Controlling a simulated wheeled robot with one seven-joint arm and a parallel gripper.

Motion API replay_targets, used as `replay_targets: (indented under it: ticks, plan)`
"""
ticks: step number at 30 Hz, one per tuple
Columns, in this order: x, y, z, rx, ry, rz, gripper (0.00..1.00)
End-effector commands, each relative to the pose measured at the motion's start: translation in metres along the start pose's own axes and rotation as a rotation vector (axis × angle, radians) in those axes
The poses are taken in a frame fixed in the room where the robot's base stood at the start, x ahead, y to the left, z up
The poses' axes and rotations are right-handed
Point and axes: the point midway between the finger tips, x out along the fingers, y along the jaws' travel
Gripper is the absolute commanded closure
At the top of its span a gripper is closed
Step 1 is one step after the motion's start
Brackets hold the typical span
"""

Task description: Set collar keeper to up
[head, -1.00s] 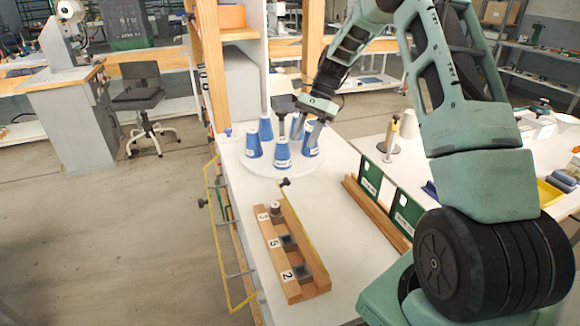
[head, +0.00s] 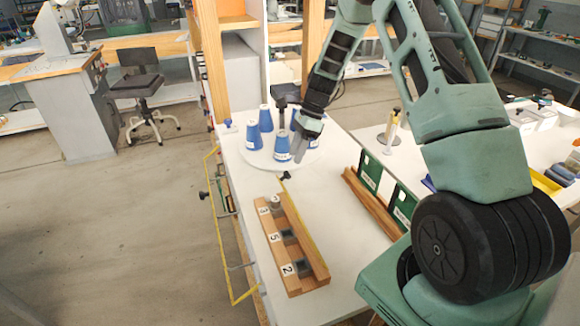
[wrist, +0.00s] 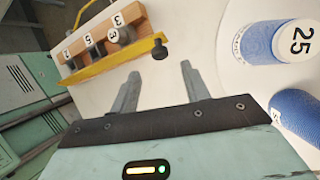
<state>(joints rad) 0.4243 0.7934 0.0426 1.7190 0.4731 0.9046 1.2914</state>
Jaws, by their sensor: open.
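A wooden block (head: 294,283) with the labels 3, 5 and 2 lies on the white table and holds dark square pieces and a round grey collar (head: 275,203). A thin yellow bar (wrist: 100,68), seemingly the collar keeper, runs low along the block's long side. It ends in a black knob (wrist: 160,51), which also shows in the head view (head: 286,175). My gripper (head: 300,156) is above the table beyond the knob. In the wrist view my gripper (wrist: 160,70) is open and empty, with the knob just past the gap between its fingertips, apart from them.
Green panels (head: 369,172) in a wooden rail stand to the right. A yellow frame (head: 222,240) runs along the table's left edge. The table between block and rail is clear.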

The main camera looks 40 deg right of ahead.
Motion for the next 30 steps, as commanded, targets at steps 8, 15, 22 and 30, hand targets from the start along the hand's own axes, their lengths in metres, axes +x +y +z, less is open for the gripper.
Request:
replay_targets:
  ticks: [8,15,22,30]
  plan:
    - [0.047,0.001,0.001,0.000,-0.001,0.003,0.54]
    - [0.062,0.000,0.000,-0.001,0.000,0.000,0.54]
    - [0.063,0.000,0.000,-0.001,0.000,-0.001,0.54]
    - [0.063,0.000,0.000,-0.001,0.000,-0.001,0.98]
